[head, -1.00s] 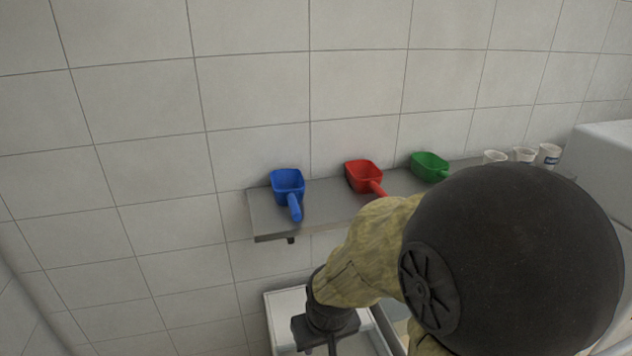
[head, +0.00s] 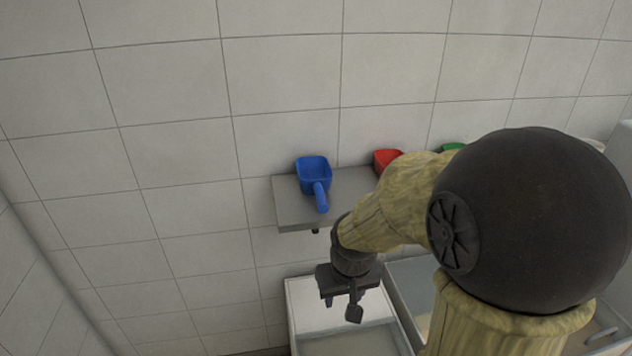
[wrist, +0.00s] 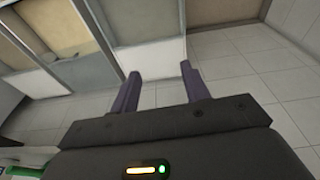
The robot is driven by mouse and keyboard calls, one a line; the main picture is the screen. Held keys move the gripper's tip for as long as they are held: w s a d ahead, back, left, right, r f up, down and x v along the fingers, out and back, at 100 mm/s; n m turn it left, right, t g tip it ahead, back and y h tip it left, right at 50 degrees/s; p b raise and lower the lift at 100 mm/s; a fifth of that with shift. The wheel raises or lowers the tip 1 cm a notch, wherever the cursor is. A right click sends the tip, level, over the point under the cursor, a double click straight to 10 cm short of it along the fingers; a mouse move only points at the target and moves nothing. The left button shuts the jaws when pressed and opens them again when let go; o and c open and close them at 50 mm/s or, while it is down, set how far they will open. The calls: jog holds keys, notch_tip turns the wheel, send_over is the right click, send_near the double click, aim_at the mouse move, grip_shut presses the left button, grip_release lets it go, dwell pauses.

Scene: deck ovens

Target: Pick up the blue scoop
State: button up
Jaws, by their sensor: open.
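The blue scoop (head: 313,174) sits near the left end of a grey wall shelf (head: 292,213), its handle pointing toward me over the shelf's front. My gripper (head: 341,308) hangs below and in front of the shelf, a little right of the scoop and apart from it. In the wrist view my gripper (wrist: 158,88) shows two dark fingers spread apart with nothing between them. The scoop does not show clearly in the wrist view.
A red scoop (head: 386,158) and a green scoop (head: 453,146) stand farther right on the shelf, partly hidden by my arm. White-rimmed bins (head: 292,300) stand below the shelf. The tiled wall (head: 170,180) left of the shelf is clear.

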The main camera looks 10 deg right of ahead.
jog(key=w+a+r+g+h+p, duration=0.1)
jog(key=w+a+r+p, duration=0.15)
jog(key=w+r, duration=0.55)
jog(key=w+a+r+p, duration=0.1)
jog(key=w+r+p, duration=0.2)
jog(key=w+r, duration=0.5)
notch_tip(320, 180, up, 7)
jog(key=m+g+h+p, duration=0.1)
jog(key=g+p, duration=0.1)
jog(key=p, duration=0.2)
send_over(319, 192)
jog(key=a, duration=0.3)
jog(key=shift+w+a+f, duration=0.1)
jog(key=shift+w, duration=0.05)
jog(key=shift+b, duration=0.3)
jog(key=f, duration=0.4)
jog(key=d+f+p, duration=0.1)
jog(key=f, duration=0.3)
jog(key=d+f+p, duration=0.1)
jog(key=f, duration=0.3)
jog(key=shift+d, duration=0.2)
